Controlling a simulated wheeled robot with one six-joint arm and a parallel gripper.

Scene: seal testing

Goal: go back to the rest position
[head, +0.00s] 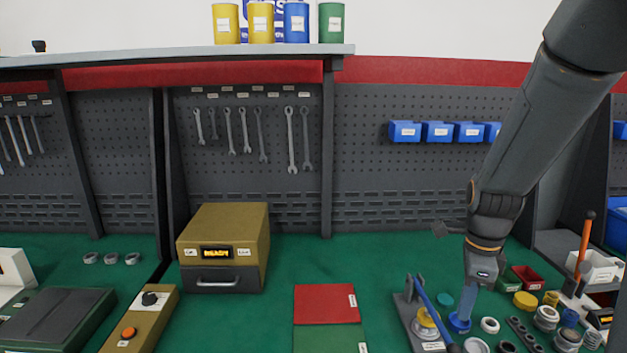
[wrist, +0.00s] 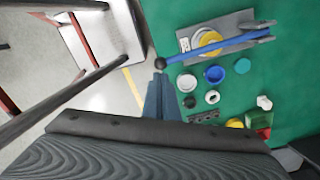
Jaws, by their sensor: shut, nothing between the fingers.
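My gripper (head: 465,312) points down over the right part of the green bench. Its blue-grey fingers are together and hold nothing; they also show in the wrist view (wrist: 160,88). In the head view the fingertips overlap a blue round cap (head: 459,324). In the wrist view that cap (wrist: 214,75) lies apart from the fingers, to their right. The height of the fingertips above the bench is hard to tell. No marker for a rest position shows.
A lever clamp with a blue handle (head: 432,309) stands just left of my gripper. Rings, caps and small bins, one red (head: 527,278), crowd its right. Red (head: 326,303) and green mats lie left of the clamp, near a brown box (head: 224,247). Blue bins (head: 437,132) hang behind.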

